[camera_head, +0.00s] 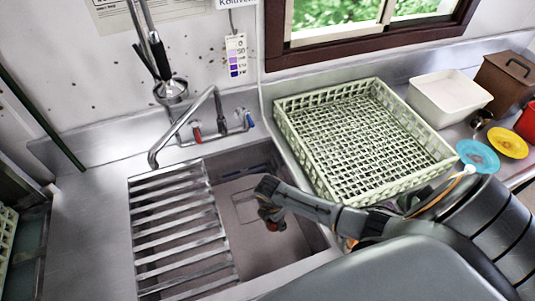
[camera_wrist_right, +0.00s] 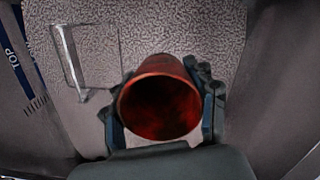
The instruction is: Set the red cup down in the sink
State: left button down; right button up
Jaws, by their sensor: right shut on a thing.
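My right gripper (camera_head: 270,205) reaches in from the right, over the open part of the sink (camera_head: 262,255). It is shut on the red cup (camera_wrist_right: 160,103), with a finger on either side of the cup in the right wrist view (camera_wrist_right: 160,95). The cup's open mouth faces the wrist camera. In the head view only a small red part of the cup (camera_head: 272,224) shows below the fingers. The sink floor (camera_wrist_right: 190,40) lies behind the cup; I cannot tell whether the cup touches it. My left gripper is not in view.
A slatted metal rack (camera_head: 180,235) covers the sink's left part. The faucet (camera_head: 190,125) stands behind. A pale green dish crate (camera_head: 280,120), white tub (camera_head: 450,95), brown box (camera_head: 508,80), blue plate (camera_head: 478,155) and yellow plate (camera_head: 508,142) are to the right.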

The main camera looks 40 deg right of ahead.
jog(key=shift+s+d+f+m, duration=0.2)
jog(key=shift+s+f+m, duration=0.15)
jog(key=shift+m, duration=0.35)
notch_tip(320, 180, down, 3)
jog(key=shift+r, duration=0.1)
jog(key=b, duration=0.8)
send_over(276, 243)
jog(key=f, duration=0.9)
jog(key=shift+a+f, duration=0.2)
notch_tip(276, 243, down, 6)
jog(key=b, duration=0.5)
jog(key=shift+r, duration=0.25)
jog(key=shift+f+b, duration=0.1)
jog(key=shift+b, duration=0.2)
jog(key=shift+f, duration=0.15)
jog(key=o, duration=1.1)
